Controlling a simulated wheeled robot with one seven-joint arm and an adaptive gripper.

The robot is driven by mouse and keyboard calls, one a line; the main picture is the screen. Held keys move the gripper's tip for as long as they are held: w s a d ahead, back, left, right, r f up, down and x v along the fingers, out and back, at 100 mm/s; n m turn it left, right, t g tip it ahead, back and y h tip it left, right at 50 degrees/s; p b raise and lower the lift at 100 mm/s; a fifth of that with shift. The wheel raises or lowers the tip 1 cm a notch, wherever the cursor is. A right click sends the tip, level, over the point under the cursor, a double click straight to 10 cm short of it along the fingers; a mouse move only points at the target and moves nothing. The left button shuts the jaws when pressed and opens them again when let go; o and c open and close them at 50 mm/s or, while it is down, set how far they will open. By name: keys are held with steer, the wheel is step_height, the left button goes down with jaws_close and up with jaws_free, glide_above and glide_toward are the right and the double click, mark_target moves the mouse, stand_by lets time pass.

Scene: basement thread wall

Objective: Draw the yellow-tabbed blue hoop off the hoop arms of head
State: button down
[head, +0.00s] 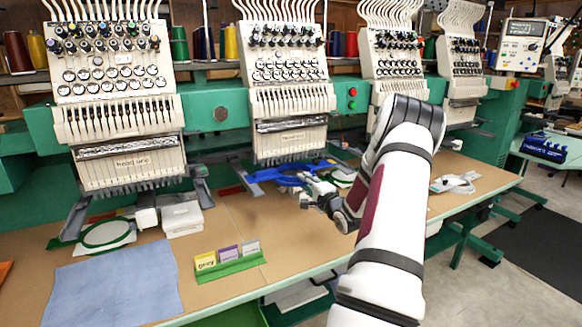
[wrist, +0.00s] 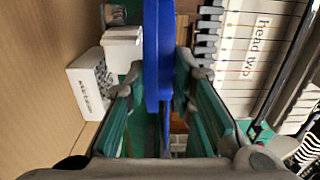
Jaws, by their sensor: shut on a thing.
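The blue hoop (head: 287,179) is at the second machine head, whose plate (head: 292,139) reads as head two. It lies low under the needles, by the grey hoop arm (head: 256,187) on its left. My gripper (head: 318,190) reaches in from the right and is shut on the hoop's near side. In the wrist view the blue hoop (wrist: 157,60) stands edge-on between my green-padded fingers (wrist: 163,118). The head two label (wrist: 262,22) is at the right there. I cannot make out the yellow tab clearly; my gripper hides part of the hoop.
A green hoop (head: 106,233) is at the first head, with a white box (head: 182,219) beside it. A green card holder (head: 231,267) and a blue cloth (head: 112,287) lie in front. A white item (head: 454,183) lies right. Brown table is bare between holder and arm.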

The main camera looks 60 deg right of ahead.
steer(key=p+v, duration=0.5)
steer(key=v, duration=0.4)
steer(key=shift+p, duration=0.3)
stand_by(0.9)
steer(key=c, duration=1.3)
jaws_free()
steer(key=v, duration=1.2)
steer(key=shift+r, duration=0.1)
